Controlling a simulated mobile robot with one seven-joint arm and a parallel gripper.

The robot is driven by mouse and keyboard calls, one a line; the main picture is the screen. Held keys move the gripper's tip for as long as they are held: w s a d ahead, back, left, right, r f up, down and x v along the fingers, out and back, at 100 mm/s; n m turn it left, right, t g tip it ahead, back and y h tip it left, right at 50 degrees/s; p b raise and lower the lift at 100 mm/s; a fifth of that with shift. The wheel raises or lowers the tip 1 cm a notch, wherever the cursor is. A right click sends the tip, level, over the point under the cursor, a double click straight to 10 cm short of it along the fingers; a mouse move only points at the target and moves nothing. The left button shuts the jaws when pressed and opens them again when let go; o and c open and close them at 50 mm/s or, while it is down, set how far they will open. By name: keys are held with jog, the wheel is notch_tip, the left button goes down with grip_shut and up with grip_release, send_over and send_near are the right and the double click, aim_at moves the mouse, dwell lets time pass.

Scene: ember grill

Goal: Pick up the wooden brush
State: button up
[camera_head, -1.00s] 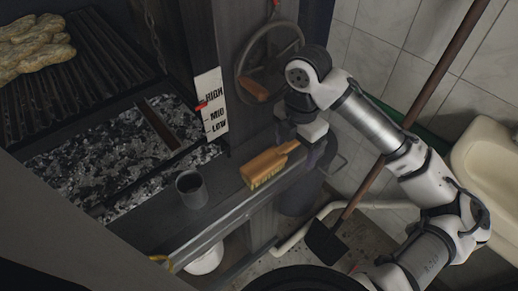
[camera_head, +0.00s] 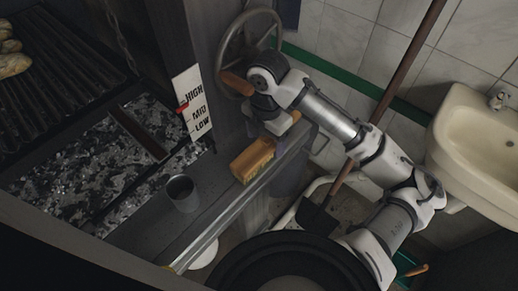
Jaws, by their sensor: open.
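The wooden brush (camera_head: 253,159) lies on the grey metal ledge (camera_head: 216,190) at the front of the grill, to the right of a dark cup. Its pale bristles show along its lower left side. My gripper (camera_head: 277,128) hangs over the upper right end of the brush, where the handle is. The gripper covers most of the handle. Its fingers are dark and small here, and I cannot tell whether they touch the handle. The gripper is open.
A dark metal cup (camera_head: 182,193) stands on the ledge left of the brush. The ember bed (camera_head: 70,165) lies behind it, beside a HIGH-MID-LOW plate (camera_head: 194,103). A handwheel (camera_head: 240,45) is close above my wrist. A long-handled shovel (camera_head: 318,214) leans below my arm.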

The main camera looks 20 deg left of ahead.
jog(key=shift+f, duration=1.05)
jog(key=c, duration=1.2)
jog(key=shift+r, duration=0.1)
jog(key=shift+d+r+b, duration=0.15)
jog(key=shift+r+b, duration=0.35)
notch_tip(320, 180, up, 6)
jog(key=shift+f+b, duration=0.1)
jog(key=shift+b, duration=0.35)
jog(key=s+d+b, duration=0.1)
jog(key=s+d, duration=0.1)
jog(key=d, duration=0.4)
jog(key=s+d+b, duration=0.2)
jog(key=s+d, duration=0.1)
jog(key=d, duration=0.3)
jog(key=s+d+b, duration=0.2)
jog(key=d, duration=0.4)
jog(key=shift+s+d, duration=0.1)
jog(key=shift+s, duration=0.2)
